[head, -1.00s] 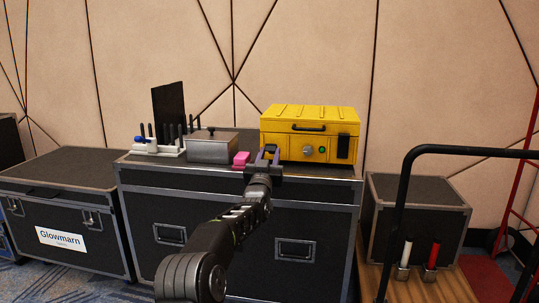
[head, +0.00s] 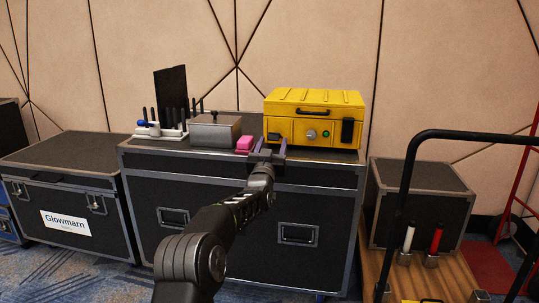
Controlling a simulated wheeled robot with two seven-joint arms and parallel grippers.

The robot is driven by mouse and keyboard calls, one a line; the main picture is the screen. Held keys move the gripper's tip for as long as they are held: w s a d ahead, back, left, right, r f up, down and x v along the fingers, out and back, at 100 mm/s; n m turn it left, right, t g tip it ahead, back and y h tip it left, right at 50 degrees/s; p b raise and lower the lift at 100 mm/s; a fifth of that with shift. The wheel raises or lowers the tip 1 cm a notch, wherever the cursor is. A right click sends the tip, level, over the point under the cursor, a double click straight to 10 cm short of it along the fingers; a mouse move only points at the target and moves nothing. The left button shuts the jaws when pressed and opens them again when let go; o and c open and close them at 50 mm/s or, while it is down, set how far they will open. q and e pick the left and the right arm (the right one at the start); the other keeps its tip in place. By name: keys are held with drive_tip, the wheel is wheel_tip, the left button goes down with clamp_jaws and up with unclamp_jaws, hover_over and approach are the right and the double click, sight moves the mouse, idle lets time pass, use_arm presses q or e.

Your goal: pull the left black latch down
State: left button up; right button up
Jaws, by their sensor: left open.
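The yellow case (head: 293,103) stands at the right end of the black flight case's top, lid shut, with a handle on its front. A long black latch (head: 347,131) hangs at the right of its front. At the left of its front, a small dark shape (head: 273,137) shows just above my gripper; I cannot tell whether it is the left latch or how it is set. My left gripper (head: 271,146) is open, its two fingers apart, in front of the case's lower left corner. No object shows between the fingers. My right gripper is out of view.
A tool rack (head: 165,129) is farther left. A cart with a black handle (head: 470,135) stands at the right.

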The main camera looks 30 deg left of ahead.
use_arm(q)
drive_tip(key=v, duration=0.6)
drive_tip(key=shift+s+p, duration=0.35)
drive_tip(key=shift+p, duration=0.05)
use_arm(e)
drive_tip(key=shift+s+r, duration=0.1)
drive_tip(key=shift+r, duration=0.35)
use_arm(q)
drive_tip(key=shift+f, duration=0.2)
